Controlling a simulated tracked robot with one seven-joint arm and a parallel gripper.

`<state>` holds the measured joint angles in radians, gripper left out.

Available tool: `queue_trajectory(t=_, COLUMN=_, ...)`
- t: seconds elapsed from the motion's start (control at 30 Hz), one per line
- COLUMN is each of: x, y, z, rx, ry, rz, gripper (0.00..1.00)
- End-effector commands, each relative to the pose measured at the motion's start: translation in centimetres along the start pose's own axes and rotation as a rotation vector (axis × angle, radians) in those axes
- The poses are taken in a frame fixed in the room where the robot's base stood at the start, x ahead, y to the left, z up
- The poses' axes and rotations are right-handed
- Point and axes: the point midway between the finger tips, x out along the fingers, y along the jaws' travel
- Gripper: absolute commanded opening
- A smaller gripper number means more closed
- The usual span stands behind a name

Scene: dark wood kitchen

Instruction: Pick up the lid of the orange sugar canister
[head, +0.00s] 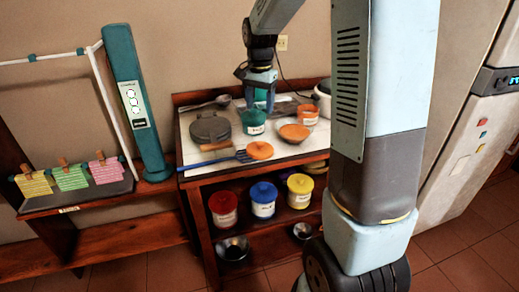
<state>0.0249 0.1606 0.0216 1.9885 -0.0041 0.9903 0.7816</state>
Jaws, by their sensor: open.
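An orange canister (307,114) with a pale label stands at the back right of the white table top, and its top looks uncovered. A round orange lid (260,150) lies at the table's front edge, beside the head of a blue slotted spatula. My gripper (260,106) points down, open, over or just behind a teal canister (253,122). It is behind the orange lid and left of the orange canister. Whether its fingers touch the teal canister cannot be told.
An orange bowl (294,132) sits right of the lid. A grey waffle-iron-like press (210,129) and the blue spatula (213,161) are to the left. A white pot (323,98) stands at the back right. Red, blue and yellow canisters (263,199) fill the shelf below.

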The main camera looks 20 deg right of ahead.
Motion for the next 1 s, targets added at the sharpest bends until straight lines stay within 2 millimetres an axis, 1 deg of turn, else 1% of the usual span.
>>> queue_trajectory(t=0.17, x=2.2, y=0.0, z=-0.1, rx=0.006, ry=-0.005, rz=0.005, gripper=0.63)
queue_trajectory(t=0.4, x=6.3, y=0.0, z=0.0, rx=0.006, ry=-0.005, rz=0.004, gripper=0.63)
queue_trajectory(t=0.5, x=7.6, y=0.0, z=-0.1, rx=0.005, ry=-0.004, rz=0.004, gripper=0.63)
queue_trajectory(t=0.6, x=8.3, y=0.0, z=-0.1, rx=0.005, ry=-0.002, rz=0.002, gripper=0.63)
queue_trajectory(t=0.77, x=9.1, y=0.1, z=0.0, rx=0.005, ry=-0.003, rz=0.003, gripper=0.63)
queue_trajectory(t=1.0, x=12.2, y=0.5, z=0.3, rx=0.004, ry=-0.004, rz=0.004, gripper=0.63)
